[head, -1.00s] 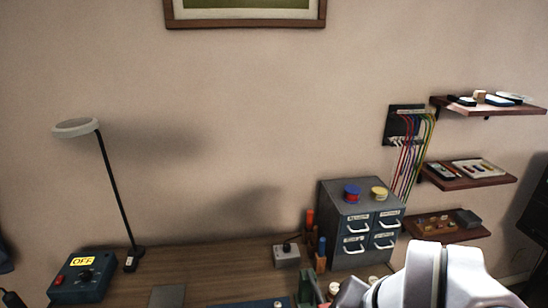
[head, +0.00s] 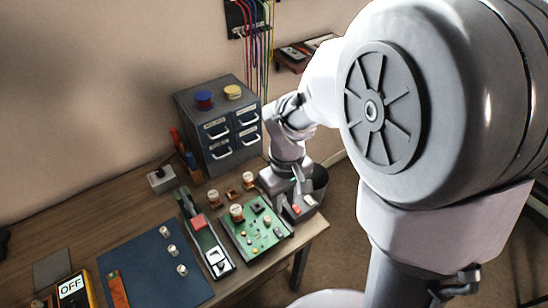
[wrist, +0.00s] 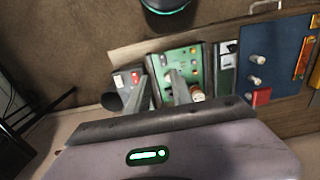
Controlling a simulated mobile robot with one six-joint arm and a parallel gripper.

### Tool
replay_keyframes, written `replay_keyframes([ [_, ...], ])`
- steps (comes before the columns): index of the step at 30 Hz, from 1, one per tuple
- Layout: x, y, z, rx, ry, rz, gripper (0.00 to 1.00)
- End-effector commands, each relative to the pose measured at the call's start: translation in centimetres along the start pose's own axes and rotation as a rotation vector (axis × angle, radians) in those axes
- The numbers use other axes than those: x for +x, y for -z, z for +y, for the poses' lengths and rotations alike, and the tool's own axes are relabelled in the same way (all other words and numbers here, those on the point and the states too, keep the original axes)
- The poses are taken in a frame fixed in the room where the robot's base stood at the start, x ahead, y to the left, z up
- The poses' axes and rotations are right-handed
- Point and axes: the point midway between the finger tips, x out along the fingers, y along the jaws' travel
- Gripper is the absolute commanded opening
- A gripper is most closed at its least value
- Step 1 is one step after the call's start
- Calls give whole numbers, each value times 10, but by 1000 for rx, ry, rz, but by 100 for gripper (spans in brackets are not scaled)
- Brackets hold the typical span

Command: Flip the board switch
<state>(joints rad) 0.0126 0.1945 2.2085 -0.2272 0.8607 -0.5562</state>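The green circuit board (head: 255,228) lies near the right end of the bench, with several small parts and a wooden knob on it. It also shows in the wrist view (wrist: 184,66), partly behind a finger. I cannot make out which part is its switch. My gripper (head: 288,194) is over the board's back right edge and the grey box beside it. In the wrist view my gripper (wrist: 158,84) is open and empty, its two fingers apart, one over the board and one near the grey box. I cannot tell whether they touch anything.
The grey box (head: 302,208) with a red button stands right of the board. A dark tray with a red block (head: 198,222) lies left of it, then a blue mat (head: 150,262) with knobs. Drawers (head: 222,135) stand behind. A yellow device reads OFF (head: 72,288).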

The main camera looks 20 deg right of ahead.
Motion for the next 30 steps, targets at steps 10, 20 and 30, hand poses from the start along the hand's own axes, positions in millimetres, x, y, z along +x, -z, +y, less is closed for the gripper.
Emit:
replay_keyframes([
  [10, 111, -1, -1, 4, 2, -3, 27],
  [20, 156, -1, -1, 5, 1, 0, 27],
  [30, 157, -1, 0, 5, 1, 1, 23],
])
